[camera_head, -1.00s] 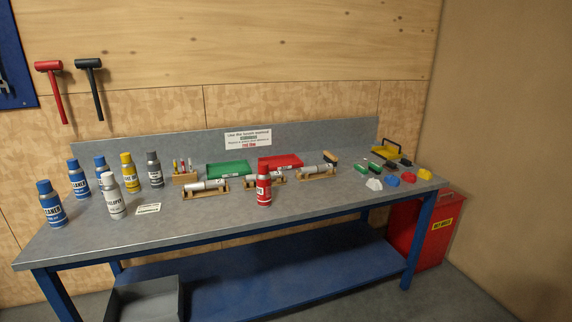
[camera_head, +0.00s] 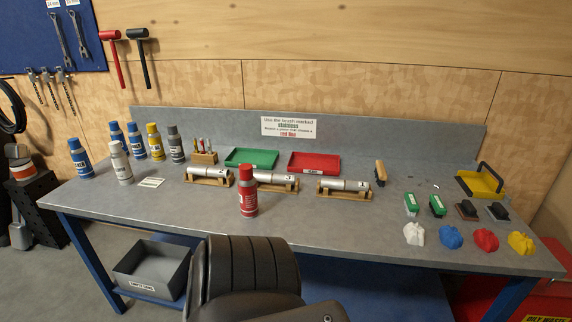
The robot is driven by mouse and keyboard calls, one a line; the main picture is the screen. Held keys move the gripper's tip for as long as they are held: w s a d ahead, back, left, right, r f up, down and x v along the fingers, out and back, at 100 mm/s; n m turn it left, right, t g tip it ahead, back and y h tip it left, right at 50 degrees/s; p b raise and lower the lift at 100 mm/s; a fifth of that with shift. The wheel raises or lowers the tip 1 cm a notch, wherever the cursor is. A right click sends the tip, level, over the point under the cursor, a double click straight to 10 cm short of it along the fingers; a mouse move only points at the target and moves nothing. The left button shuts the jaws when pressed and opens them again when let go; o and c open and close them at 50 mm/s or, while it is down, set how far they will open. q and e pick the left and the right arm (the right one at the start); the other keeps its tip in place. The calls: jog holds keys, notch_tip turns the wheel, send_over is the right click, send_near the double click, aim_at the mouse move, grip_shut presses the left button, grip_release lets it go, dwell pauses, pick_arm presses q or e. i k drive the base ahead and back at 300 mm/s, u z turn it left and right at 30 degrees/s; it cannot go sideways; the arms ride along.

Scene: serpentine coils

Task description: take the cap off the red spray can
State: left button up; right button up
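The red spray can (camera_head: 248,203) stands upright near the front edge of the workbench, in front of the middle tube in its wooden cradle. A red cap (camera_head: 246,171) sits on its top. Neither of my grippers shows in the head view. A dark part of my own body fills the bottom middle, just below the can in the picture.
Blue, yellow, grey and white cans (camera_head: 121,163) stand at the bench's left. Silver tubes in wooden cradles (camera_head: 343,195) stand beside and behind the red can. Green (camera_head: 251,158) and red trays (camera_head: 314,168) lie behind. Brushes and coloured rags (camera_head: 486,240) lie at right.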

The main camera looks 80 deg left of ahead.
aim_at(245, 170)
jog(key=u, duration=0.3)
jog(key=i, duration=1.05)
jog(key=u, duration=1.6)
jog(key=i, duration=0.95)
jog(key=u, duration=0.8)
